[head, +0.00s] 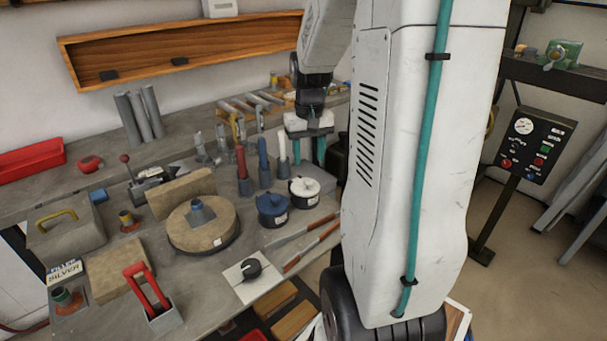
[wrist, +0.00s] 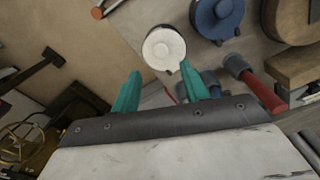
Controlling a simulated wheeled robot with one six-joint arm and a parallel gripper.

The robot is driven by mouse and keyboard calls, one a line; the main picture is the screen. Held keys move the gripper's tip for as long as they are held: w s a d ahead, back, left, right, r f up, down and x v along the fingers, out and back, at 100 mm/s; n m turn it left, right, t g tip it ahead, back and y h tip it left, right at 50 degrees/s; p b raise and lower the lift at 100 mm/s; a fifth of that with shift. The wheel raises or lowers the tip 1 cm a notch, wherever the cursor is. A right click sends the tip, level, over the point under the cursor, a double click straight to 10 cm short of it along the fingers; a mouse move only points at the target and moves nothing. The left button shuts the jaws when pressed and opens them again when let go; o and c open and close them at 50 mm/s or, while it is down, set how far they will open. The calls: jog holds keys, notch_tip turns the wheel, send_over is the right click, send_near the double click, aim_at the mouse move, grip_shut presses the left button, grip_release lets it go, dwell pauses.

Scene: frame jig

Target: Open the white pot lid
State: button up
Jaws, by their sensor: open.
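The white pot lid (head: 304,187) sits on a small dark pot (head: 305,200) near the right end of the workbench. In the wrist view the white lid (wrist: 164,48) shows from above as a round white disc, just beyond my fingertips. My gripper (head: 306,150) is behind and above the white pot, with its teal fingers pointing down. In the wrist view my gripper (wrist: 160,80) has its two teal fingers spread apart with nothing between them. The lid looks closed on the pot.
A blue pot (head: 273,210) stands left of the white one. Blue (head: 264,165), red (head: 243,172) and white (head: 282,158) upright handles stand close by, left of my gripper. A round tan block (head: 203,228) lies further left. Red-handled tools (head: 310,247) lie in front.

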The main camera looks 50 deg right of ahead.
aim_at(308, 180)
notch_tip(308, 180, down, 7)
jog(key=shift+f, duration=0.1)
dwell(0.3)
grip_shut()
